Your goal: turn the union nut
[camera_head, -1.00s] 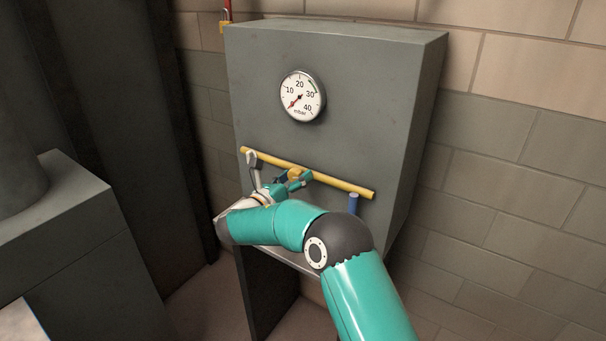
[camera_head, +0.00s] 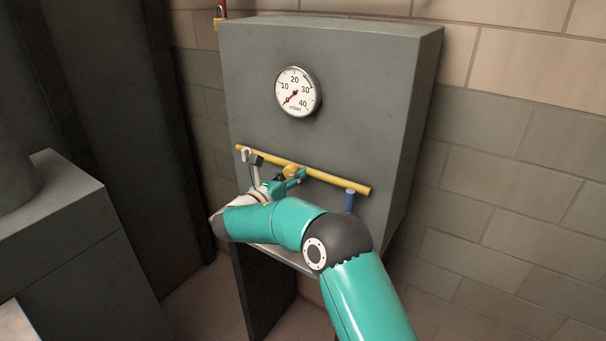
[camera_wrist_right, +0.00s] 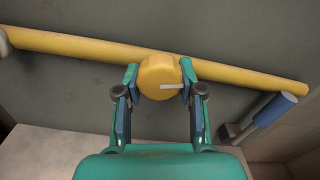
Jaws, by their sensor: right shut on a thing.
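The union nut (camera_wrist_right: 157,77) is a round yellow fitting with a white mark on its face, in the middle of a yellow pipe (camera_wrist_right: 240,80). In the head view the nut (camera_head: 291,171) shows partly behind my right gripper (camera_head: 289,181). In the right wrist view my right gripper (camera_wrist_right: 160,82) has one finger on each side of the nut and is shut on it. The yellow pipe (camera_head: 335,184) runs across the front of a grey cabinet, sloping down to the right. My left gripper is not in view.
The grey cabinet (camera_head: 370,100) carries a round mbar gauge (camera_head: 298,92) above the pipe, its needle at the low end. A blue-handled part (camera_head: 350,201) hangs below the pipe's right end. A grey block (camera_head: 60,220) stands at left; a brick wall is behind.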

